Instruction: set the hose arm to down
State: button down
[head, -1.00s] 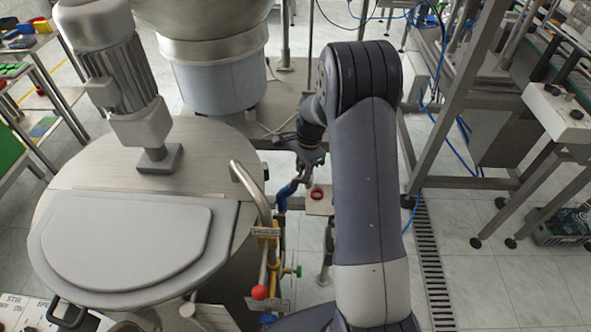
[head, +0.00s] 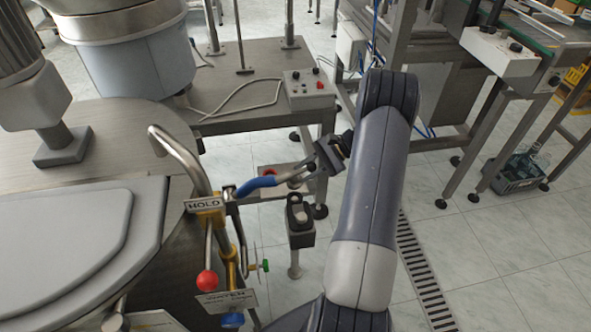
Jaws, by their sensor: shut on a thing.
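A blue-sleeved lever, which looks to be the hose arm (head: 257,185), sticks out to the right from the brass and steel valve post beside the round vessel. It lies near level in the picture, its outer end slightly higher. My gripper (head: 292,176) is shut on the outer end of this arm, coming from the upper right. The fingertips partly hide that end. A HOLD plate (head: 202,204) sits on the post just left of the arm's root.
A red-ball lever (head: 207,281), a WATER plate (head: 226,301) and a green knob (head: 265,265) are below the arm. A curved steel pipe (head: 180,150) rises at left. A dark-topped post (head: 299,220) stands under my gripper. A control box (head: 308,90) sits on the bench behind.

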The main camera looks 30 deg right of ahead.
notch_tip(320, 180, down, 8)
jog(key=d+b, duration=0.1)
jog(key=b, duration=0.4)
jog(key=shift+s+f+y, duration=0.2)
jog(key=shift+f+y, duration=0.05)
jog(key=shift+y, duration=0.15)
jog(key=shift+d, duration=0.1)
jog(key=c, duration=1.1)
grip_release()
jog(key=shift+r, duration=0.15)
